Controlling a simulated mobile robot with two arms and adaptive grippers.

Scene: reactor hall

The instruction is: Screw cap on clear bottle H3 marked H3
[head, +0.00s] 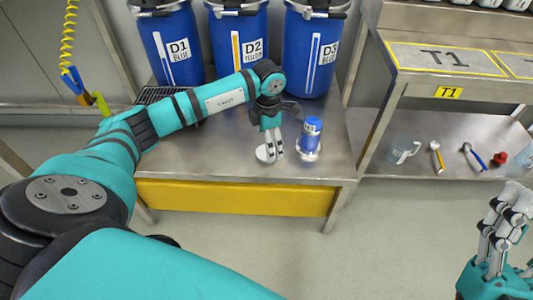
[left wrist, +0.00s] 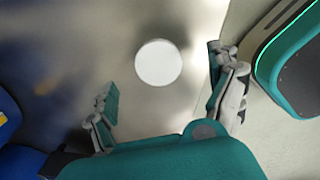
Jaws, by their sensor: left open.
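A small blue vessel (head: 312,127) with a pale label stands upright on a shiny round base (head: 307,153) on the steel bench. I cannot read an H3 mark on it. A white round disc, perhaps the cap, lies on the bench left of it (head: 263,155). My left gripper (head: 272,150) points down above the disc, apart from the vessel. In the left wrist view the disc (left wrist: 158,63) shows whole, ahead of the spread, empty fingers (left wrist: 164,94). My right gripper (head: 502,232) points up at the lower right, partly cut off; its opening is unclear.
Blue drums D1 (head: 172,60), D2 (head: 240,62) and D3 (head: 318,20) stand behind on the bench (head: 225,165). At right, a clear jug (head: 402,150), tools and a red item (head: 498,158) lie on a shelf under the T1 table (head: 440,58).

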